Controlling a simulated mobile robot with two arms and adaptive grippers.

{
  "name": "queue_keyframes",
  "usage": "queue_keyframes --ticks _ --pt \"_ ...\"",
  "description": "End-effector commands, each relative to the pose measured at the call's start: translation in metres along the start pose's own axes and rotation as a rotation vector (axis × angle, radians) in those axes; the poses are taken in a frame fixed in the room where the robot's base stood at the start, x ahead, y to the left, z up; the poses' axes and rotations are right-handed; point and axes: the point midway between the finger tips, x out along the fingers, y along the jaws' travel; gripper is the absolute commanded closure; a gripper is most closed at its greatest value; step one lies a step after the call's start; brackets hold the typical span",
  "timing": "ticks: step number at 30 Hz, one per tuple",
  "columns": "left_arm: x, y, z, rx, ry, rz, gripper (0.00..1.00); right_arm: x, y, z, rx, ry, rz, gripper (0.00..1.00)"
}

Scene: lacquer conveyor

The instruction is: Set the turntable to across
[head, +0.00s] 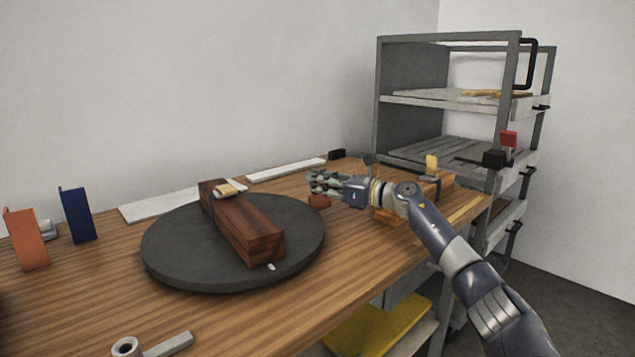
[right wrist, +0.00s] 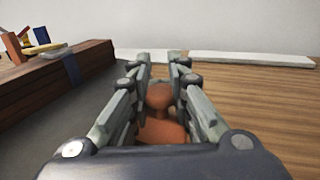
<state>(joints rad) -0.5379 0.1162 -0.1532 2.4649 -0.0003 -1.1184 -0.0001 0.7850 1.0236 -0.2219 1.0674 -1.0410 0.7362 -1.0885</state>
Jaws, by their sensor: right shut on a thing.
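The turntable (head: 180,255) is a dark grey round disc on the wooden table. A long dark reddish-brown wooden block (head: 245,228) lies on it, running from back left to front right. A small white mark (head: 271,267) shows on the disc by the block's near end. My right gripper (head: 315,183) is at the disc's right edge, shut on a reddish-brown knob (right wrist: 160,115). The knob shows partly below the fingers in the head view (head: 319,201); whether it joins the disc is hidden. The right wrist view also shows the block (right wrist: 50,85). My left gripper is out of view.
An orange block (head: 25,240) and a blue block (head: 77,215) stand at the left. Pale flat strips (head: 287,170) lie along the wall. A grey shelf rack (head: 450,99) stands at the right. A grey handled piece (head: 165,344) lies at the front edge.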

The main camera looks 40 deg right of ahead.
Motion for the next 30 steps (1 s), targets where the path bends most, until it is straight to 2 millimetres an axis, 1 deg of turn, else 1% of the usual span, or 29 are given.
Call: queue_keyframes --ticks 1,3,4,5,6,7,21,26,30 --pt "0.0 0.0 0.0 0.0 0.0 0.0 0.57 -0.004 -0.008 0.005 -0.004 -0.007 -0.021 1.0" --pt "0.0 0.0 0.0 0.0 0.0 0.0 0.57 -0.004 -0.008 0.005 -0.003 -0.007 -0.021 1.0" --pt "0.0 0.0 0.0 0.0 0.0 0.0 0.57 -0.004 -0.008 0.005 -0.003 -0.007 -0.021 0.78" --pt "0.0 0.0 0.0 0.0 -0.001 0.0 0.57 -0.004 -0.008 0.005 -0.003 -0.007 -0.021 0.71" --pt "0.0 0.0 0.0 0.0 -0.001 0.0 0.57 -0.004 -0.008 0.005 -0.003 -0.007 -0.02 0.62" --pt "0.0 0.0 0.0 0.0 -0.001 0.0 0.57 -0.004 -0.008 0.005 -0.003 -0.007 -0.019 0.6" --pt "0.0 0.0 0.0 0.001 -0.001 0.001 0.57 -0.003 -0.003 0.001 -0.001 -0.002 -0.008 0.6" --pt "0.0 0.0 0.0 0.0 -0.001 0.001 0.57 -0.015 -0.003 0.0 -0.001 0.0 -0.009 0.6" --pt "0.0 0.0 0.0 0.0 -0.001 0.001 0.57 -0.032 -0.003 -0.001 -0.003 0.002 -0.009 0.6"
